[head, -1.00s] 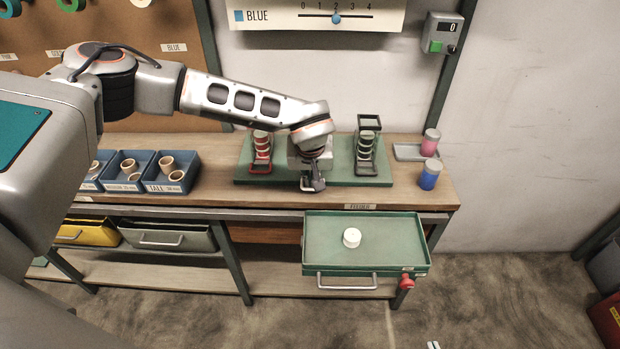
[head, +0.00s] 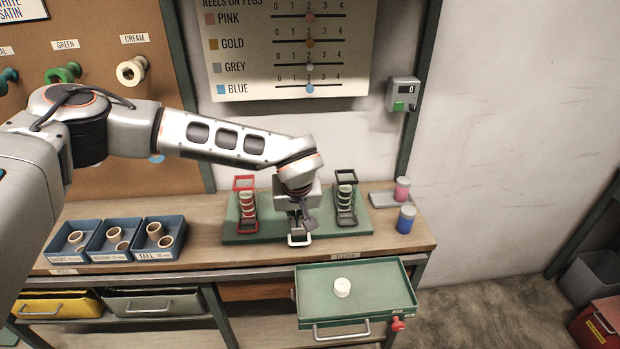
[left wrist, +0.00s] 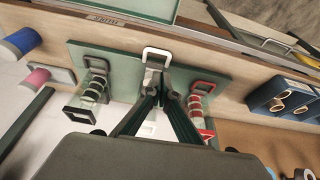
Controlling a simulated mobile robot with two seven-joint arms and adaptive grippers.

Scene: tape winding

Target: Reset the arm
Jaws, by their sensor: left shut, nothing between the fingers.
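My left gripper (head: 297,216) is shut and empty. A white loop handle (head: 300,239) stands at the board's front, just below the fingertips. In the left wrist view the closed fingers (left wrist: 168,92) lie close to this loop (left wrist: 156,55); I cannot tell if they touch it. My right gripper is in neither view.
A green drawer tray (head: 312,284) is pulled out at the front, holding a white reel (head: 342,287). Blue bins (head: 138,240) with rings stand at the left. A pink spool (head: 402,189) and a blue spool (head: 406,219) stand at the right. A counter box (head: 403,94) hangs on the wall.

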